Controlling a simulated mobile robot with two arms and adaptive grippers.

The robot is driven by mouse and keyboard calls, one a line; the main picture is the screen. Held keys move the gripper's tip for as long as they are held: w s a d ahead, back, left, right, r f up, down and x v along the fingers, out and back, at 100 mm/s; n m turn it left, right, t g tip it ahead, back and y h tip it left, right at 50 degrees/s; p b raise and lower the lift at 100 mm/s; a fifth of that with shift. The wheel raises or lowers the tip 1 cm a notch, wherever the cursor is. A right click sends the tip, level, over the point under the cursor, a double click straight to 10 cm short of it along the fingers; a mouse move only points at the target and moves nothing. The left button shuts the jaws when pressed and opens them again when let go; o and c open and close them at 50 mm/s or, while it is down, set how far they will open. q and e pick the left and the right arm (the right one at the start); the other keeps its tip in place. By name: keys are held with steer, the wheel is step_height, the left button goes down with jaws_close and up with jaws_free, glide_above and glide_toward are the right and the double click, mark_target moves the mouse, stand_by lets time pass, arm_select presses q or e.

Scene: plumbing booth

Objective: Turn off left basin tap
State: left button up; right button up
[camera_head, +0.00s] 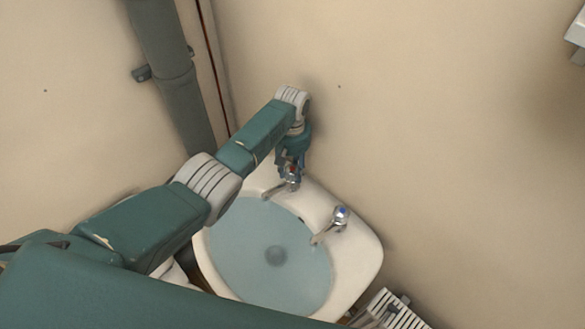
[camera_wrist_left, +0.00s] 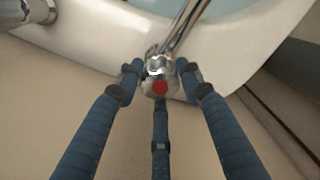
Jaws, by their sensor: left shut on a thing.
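The left basin tap (camera_head: 292,184) is chrome with a red mark and stands on the back rim of the white basin (camera_head: 357,262). My left gripper (camera_head: 290,165) is at the top of this tap, shut on it. In the left wrist view, the fingers of my left gripper (camera_wrist_left: 158,82) close around the red-marked head of the left basin tap (camera_wrist_left: 160,68), and its spout points away over the bowl. Fingers hide part of the handle. My right gripper is not in view.
A second chrome tap (camera_head: 338,217) with a blue mark stands to the right on the rim. Bluish water (camera_head: 265,235) covers the bowl. A thick grey pipe (camera_head: 172,85) runs down the wall at the left. A white slatted radiator (camera_head: 398,312) is at the lower right.

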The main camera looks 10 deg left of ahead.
mark_target(293, 167)
arm_select(q)
steer(key=m, duration=0.4)
steer(key=shift+w+a+r, duration=0.15)
steer(key=shift+w+r, duration=0.15)
steer(key=shift+w, duration=0.1)
steer(key=shift+m, duration=1.7)
steer(key=o, duration=1.1)
steer(key=shift+o, duration=0.3)
steer(key=shift+f, duration=0.15)
steer(key=shift+d, duration=0.2)
step_height(293, 167, up, 12)
